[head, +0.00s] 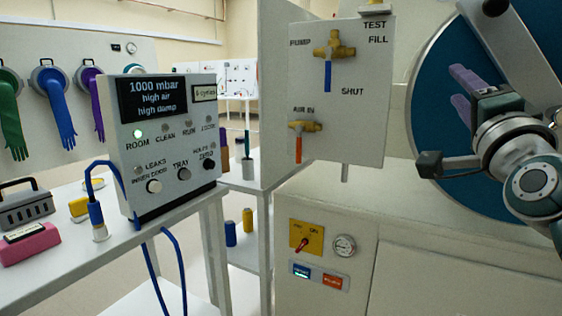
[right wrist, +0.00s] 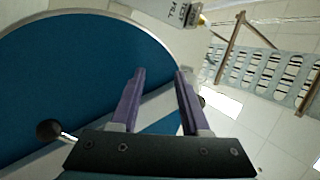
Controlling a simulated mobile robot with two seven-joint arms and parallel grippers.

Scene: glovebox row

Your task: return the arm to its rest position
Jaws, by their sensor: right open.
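My right arm comes in from the right edge of the head view, in front of a large round blue door or disc (head: 425,115) with a pale rim. My right gripper (head: 458,86) has two purple fingers that point up and left. In the right wrist view the fingers of my right gripper (right wrist: 160,72) stand apart with nothing between them. The blue disc (right wrist: 70,70) fills the left of that view, behind the fingers; I cannot tell the exact gap. My left gripper is not in view.
A white valve panel (head: 340,110) with brass valves is left of the gripper. A control box (head: 165,180) stands on a white table at left, with a blue cable (head: 175,265). Lower centre is a cabinet with a gauge (head: 344,245). A black knob (right wrist: 48,130) is near the fingers.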

